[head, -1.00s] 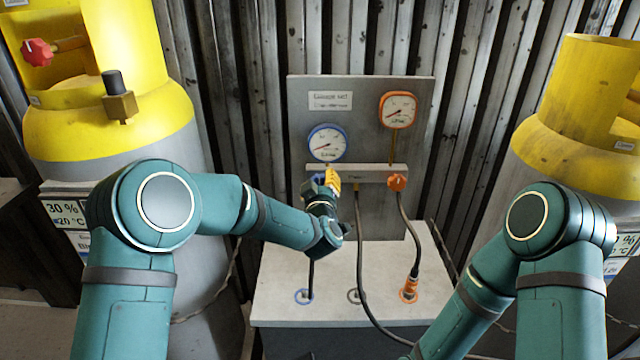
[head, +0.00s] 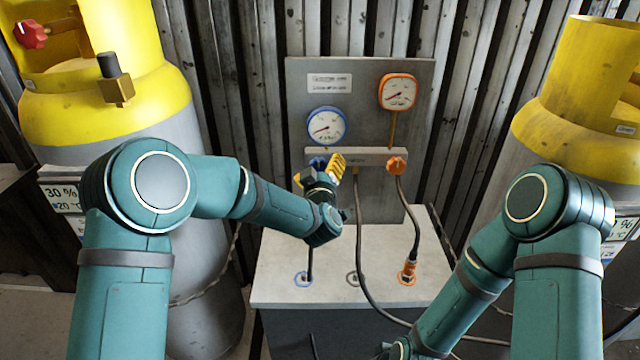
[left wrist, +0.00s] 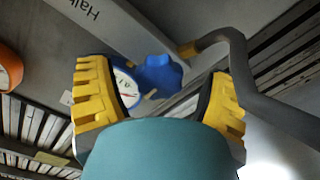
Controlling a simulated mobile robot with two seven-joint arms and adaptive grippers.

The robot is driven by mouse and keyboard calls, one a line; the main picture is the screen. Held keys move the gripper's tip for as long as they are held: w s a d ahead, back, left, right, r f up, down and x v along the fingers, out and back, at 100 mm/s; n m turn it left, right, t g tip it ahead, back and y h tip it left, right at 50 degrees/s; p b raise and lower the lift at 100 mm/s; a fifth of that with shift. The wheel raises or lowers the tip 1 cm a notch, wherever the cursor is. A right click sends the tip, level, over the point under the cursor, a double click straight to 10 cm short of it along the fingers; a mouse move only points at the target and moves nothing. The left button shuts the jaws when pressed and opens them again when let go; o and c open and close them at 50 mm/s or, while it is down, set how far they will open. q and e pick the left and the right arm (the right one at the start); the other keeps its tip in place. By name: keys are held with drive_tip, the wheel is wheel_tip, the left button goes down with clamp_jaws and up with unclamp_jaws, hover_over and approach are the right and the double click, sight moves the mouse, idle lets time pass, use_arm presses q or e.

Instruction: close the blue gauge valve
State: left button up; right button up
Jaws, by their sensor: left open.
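The blue gauge valve is a blue knob (head: 318,163) on the left of the grey manifold bar, below the blue-rimmed gauge (head: 325,126). My left gripper (head: 319,172) is open right in front of it, its yellow fingers apart on either side. In the left wrist view the blue knob (left wrist: 160,73) shows beyond and between the open fingers (left wrist: 160,100), with a gap to each. Part of the blue gauge (left wrist: 127,88) shows beside it. My right arm is at the right, and its gripper is out of view.
An orange knob (head: 396,165) and orange-rimmed gauge (head: 397,92) sit to the right. Dark hoses hang from the manifold bar (head: 370,157) over the pale bench top (head: 330,292). Yellow-topped cylinders (head: 110,160) (head: 570,110) stand at both sides.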

use_arm(q)
drive_tip(key=s, duration=1.1)
drive_tip(key=shift+f, duration=0.1)
